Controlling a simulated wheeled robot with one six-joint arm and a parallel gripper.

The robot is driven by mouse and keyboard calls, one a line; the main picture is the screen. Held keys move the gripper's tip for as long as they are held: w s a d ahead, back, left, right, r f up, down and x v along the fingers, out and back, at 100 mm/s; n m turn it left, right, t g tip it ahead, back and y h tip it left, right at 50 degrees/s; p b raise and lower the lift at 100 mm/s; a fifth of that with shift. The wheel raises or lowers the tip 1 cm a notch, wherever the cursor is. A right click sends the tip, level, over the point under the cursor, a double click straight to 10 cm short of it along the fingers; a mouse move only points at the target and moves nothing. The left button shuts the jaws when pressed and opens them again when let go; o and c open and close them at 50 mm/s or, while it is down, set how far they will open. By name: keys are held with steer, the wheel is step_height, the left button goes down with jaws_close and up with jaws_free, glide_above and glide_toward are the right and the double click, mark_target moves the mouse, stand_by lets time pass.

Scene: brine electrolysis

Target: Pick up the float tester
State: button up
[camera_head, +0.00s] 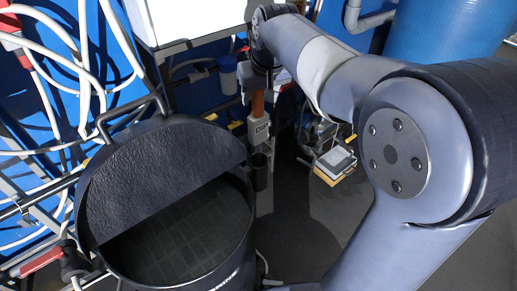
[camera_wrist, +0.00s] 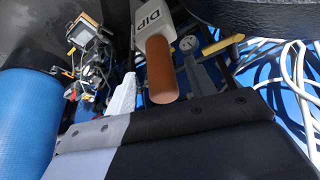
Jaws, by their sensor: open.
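What I take to be the float tester (camera_head: 258,128) is a grey-white body with "DIP" lettering and an orange-brown handle. It stands upright just right of the large black vessel, with a dark cylinder below it. The wrist view shows its labelled body (camera_wrist: 152,18) and round handle (camera_wrist: 159,72) near the centre. My gripper (camera_head: 258,82) is above, at the handle's upper end in the head view. It is open.
The black vessel (camera_head: 160,170) with its half lid stands left of the tool. White hoses (camera_head: 70,60) run along the blue wall. A small yellow-and-white device (camera_head: 336,162) lies to the right. A blue barrel (camera_head: 450,35) stands at the back right. Dark floor is clear at lower centre.

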steer(key=shift+x, duration=1.95)
steer(key=shift+s, duration=0.1)
jaws_close()
steer(key=shift+r, duration=0.1)
